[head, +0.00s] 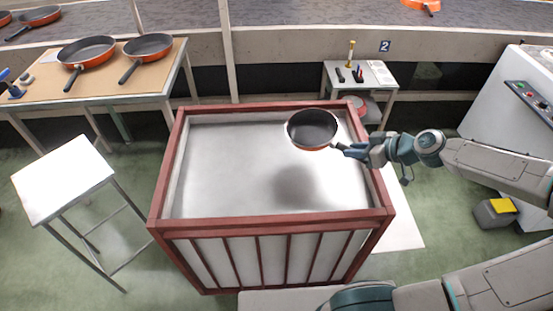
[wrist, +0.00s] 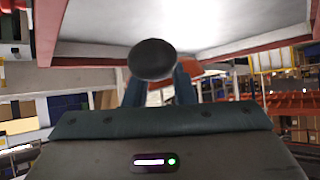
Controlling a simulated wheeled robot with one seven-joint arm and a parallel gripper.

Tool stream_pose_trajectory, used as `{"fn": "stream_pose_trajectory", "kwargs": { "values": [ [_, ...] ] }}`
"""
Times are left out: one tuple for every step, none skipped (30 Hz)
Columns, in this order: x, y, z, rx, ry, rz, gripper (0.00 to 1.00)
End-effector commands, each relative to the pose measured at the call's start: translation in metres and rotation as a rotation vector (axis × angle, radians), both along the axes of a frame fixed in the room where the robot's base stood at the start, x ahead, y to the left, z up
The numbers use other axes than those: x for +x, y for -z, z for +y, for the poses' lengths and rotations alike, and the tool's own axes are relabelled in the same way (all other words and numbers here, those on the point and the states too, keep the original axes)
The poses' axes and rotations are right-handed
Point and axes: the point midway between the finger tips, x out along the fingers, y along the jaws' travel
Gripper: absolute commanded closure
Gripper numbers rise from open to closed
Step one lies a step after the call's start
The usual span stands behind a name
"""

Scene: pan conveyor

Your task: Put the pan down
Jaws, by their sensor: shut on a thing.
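An orange pan with a dark inside (head: 312,129) is held over the right part of a large crate with red edges (head: 270,216) and a pale grey inner surface. My gripper (head: 346,149) is shut on the pan's handle near the crate's right side. The pan looks level and apart from the surface, with a soft shadow below and left of it. In the wrist view the dark round handle end (wrist: 153,60) sits between my fingers, and a bit of the orange pan (wrist: 213,68) shows behind.
The crate's inside looks empty. A table (head: 168,100) at the back left holds two more pans. A small white stand (head: 63,178) is at the left, a small side table (head: 374,75) behind the crate. A conveyor (head: 300,14) with pans runs along the back.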

Motion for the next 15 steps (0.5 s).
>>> {"fn": "stream_pose_trajectory", "kwargs": {
  "values": [
    [0.0, 0.003, 0.005, 0.001, -0.006, -0.001, 1.0],
    [0.001, 0.005, 0.009, 0.002, -0.008, 0.0, 1.0],
    [0.002, 0.009, 0.016, 0.001, -0.01, 0.0, 1.0],
    [0.003, 0.013, 0.022, 0.001, -0.011, 0.001, 1.0],
    [0.004, 0.016, 0.029, 0.001, -0.012, 0.001, 1.0],
    [0.006, 0.021, 0.038, 0.001, -0.014, 0.0, 1.0],
    [0.007, 0.025, 0.044, 0.001, -0.013, 0.002, 1.0],
    [0.008, 0.029, 0.05, 0.001, -0.014, 0.001, 1.0],
    [0.01, 0.033, 0.056, 0.002, -0.011, 0.001, 1.0],
    [0.011, 0.037, 0.062, 0.002, -0.01, 0.001, 1.0],
    [0.012, 0.04, 0.067, 0.002, -0.011, 0.002, 1.0],
    [0.013, 0.045, 0.074, 0.001, -0.01, 0.002, 1.0],
    [0.015, 0.047, 0.079, 0.002, -0.01, 0.001, 1.0],
    [0.016, 0.05, 0.084, 0.002, -0.01, 0.001, 1.0],
    [0.017, 0.054, 0.09, 0.001, -0.009, 0.001, 1.0]
  ]
}}
